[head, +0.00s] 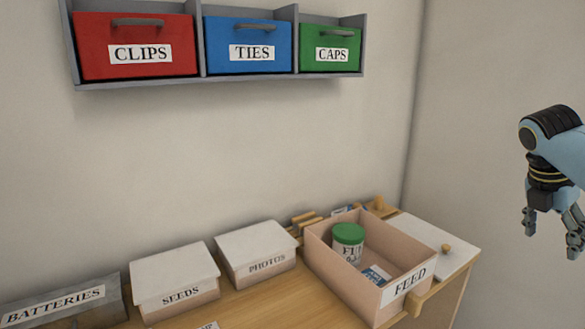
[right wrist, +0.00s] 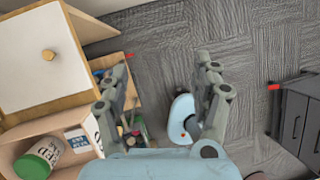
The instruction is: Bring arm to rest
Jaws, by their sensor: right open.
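My right gripper (head: 552,228) hangs in the air at the right of the head view, to the right of the wooden table and clear of it. Its fingers point down and stand apart with nothing between them. In the right wrist view the open fingers (right wrist: 163,95) show above the grey carpet, beside the open FEED box. My left gripper is in neither view.
The table (head: 265,298) holds the open FEED box (head: 318,240) with a green-lidded jar (head: 348,240), and the closed SEEDS (head: 174,278) and PHOTOS (head: 256,250) boxes. A wall shelf (head: 225,79) holds labelled drawers. A dark cabinet (right wrist: 296,122) stands on the carpet.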

